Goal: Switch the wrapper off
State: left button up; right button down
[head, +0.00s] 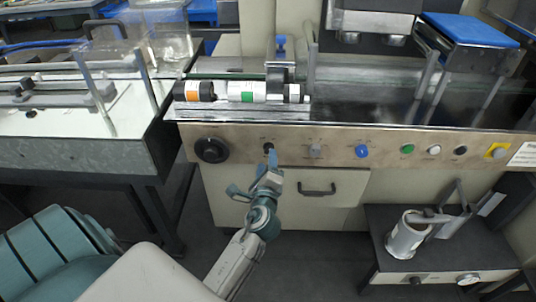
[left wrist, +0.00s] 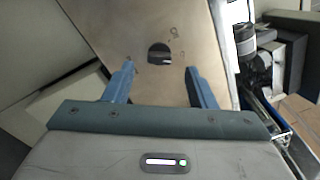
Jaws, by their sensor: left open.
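The wrapper's metal front panel (head: 335,157) carries a row of controls in the head view. A large round black knob (head: 211,150) is at its left end. A small dark switch (head: 268,147) is to the right of that knob. My left gripper (head: 254,177) is in front of the panel, below and around this switch in the picture. In the left wrist view my left gripper (left wrist: 161,78) is open, with nothing between its fingers. A black knob (left wrist: 159,54) shows on the panel beyond the fingertips, apart from them. My right gripper is not in view.
The panel also has a blue knob (head: 361,151), a green button (head: 407,149) and a yellow-backed button (head: 497,151). Rolls (head: 246,92) lie on the ledge above. A drawer handle (head: 317,189) is below. A low stand (head: 440,250) is at right.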

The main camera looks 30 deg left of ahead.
aim_at(267, 151)
pick_arm(q)
jog(key=shift+x, duration=2.05)
jog(key=c, duration=1)
